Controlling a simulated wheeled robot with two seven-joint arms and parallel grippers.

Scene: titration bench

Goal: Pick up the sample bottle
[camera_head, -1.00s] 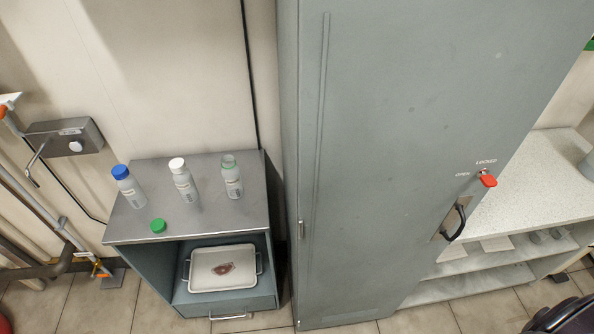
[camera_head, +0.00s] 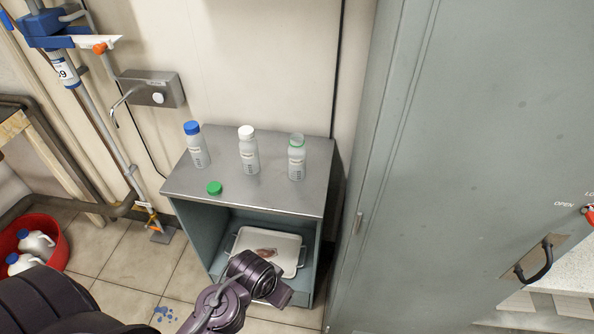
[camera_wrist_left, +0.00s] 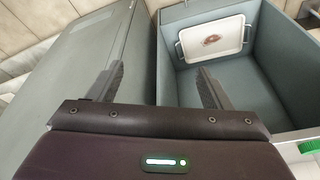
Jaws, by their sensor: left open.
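Three pale bottles stand upright in a row on a grey metal cabinet top: one with a blue cap (camera_head: 196,146), one with a white cap (camera_head: 249,151), and an uncapped one with a green neck (camera_head: 297,158). I cannot tell which is the sample bottle; the labels are too small to read. A loose green cap (camera_head: 214,188) lies in front of them. My left arm reaches in low in front of the cabinet, apart from the bottles. In the left wrist view my left gripper (camera_wrist_left: 160,88) is open and empty, facing the cabinet's open lower compartment. My right gripper is out of view.
A tray (camera_head: 290,243) sits inside the small cabinet (camera_head: 200,230). A tall grey locker (camera_head: 420,180) stands close on the right. Pipes and a wall tap (camera_head: 150,90) are at the left, and a red tub (camera_head: 58,255) with jugs is on the floor.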

